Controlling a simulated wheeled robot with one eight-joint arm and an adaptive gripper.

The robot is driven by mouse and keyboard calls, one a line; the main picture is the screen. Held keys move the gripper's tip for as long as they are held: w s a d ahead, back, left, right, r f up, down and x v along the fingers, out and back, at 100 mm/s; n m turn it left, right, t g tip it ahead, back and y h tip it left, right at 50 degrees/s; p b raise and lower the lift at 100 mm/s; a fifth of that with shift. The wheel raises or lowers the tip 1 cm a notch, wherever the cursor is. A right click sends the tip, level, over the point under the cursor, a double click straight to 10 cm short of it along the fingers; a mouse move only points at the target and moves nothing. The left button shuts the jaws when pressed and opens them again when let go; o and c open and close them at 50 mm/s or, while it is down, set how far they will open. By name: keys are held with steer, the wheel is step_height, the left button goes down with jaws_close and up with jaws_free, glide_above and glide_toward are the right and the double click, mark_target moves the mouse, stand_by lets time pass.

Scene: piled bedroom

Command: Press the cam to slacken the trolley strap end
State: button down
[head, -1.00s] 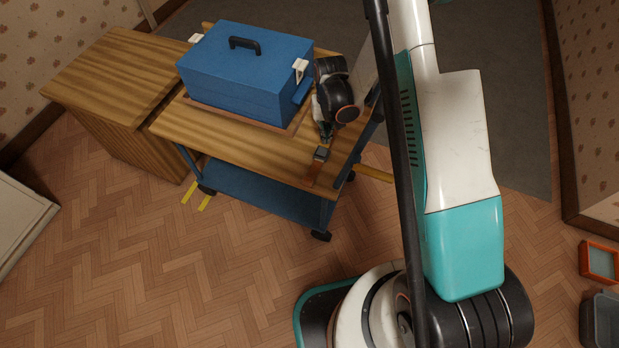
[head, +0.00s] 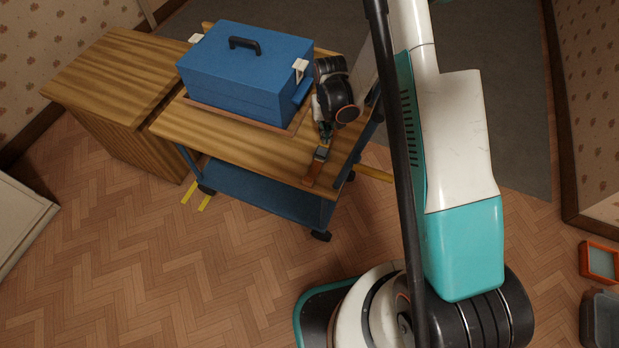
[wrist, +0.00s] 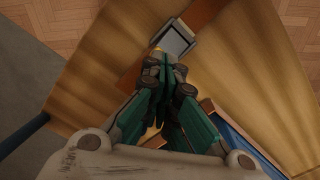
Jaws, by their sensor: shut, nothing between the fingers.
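The trolley (head: 235,133) has a wooden top and a blue lower shelf. A brown strap end (head: 313,175) lies over its front right edge; it also shows in the wrist view (wrist: 198,14). A grey metal cam buckle (wrist: 174,40) sits on the strap, and in the head view it is small and partly covered (head: 321,154). My gripper (wrist: 165,62) is shut and empty, its fingertips at the buckle's near edge. They also show in the head view (head: 324,142). I cannot tell whether they touch the cam.
A blue case (head: 245,75) with a black handle and white latches stands on a brown tray (head: 200,103) on the trolley, close behind my gripper. A wooden cabinet (head: 110,75) stands beside the trolley at left. The floor (head: 150,270) in front is clear.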

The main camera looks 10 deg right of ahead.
steer(key=shift+f, duration=1.65)
stand_by(1.6)
steer(key=shift+r+p, duration=1.95)
steer(key=shift+r, duration=2.05)
steer(key=shift+r, duration=0.1)
step_height(320, 180, up, 14)
steer(key=t, duration=0.2)
glide_above(326, 146)
steer(key=s+r+t, duration=0.1)
steer(key=s+r, duration=0.3)
steer(key=r, duration=0.5)
steer(key=s+r+t, duration=0.2)
steer(key=s+r, duration=0.3)
steer(key=s, duration=0.4)
steer(key=s+r+n+t, duration=0.1)
steer(key=s+r+t, duration=0.1)
steer(key=s+r, duration=0.4)
steer(key=shift+s, duration=1.35)
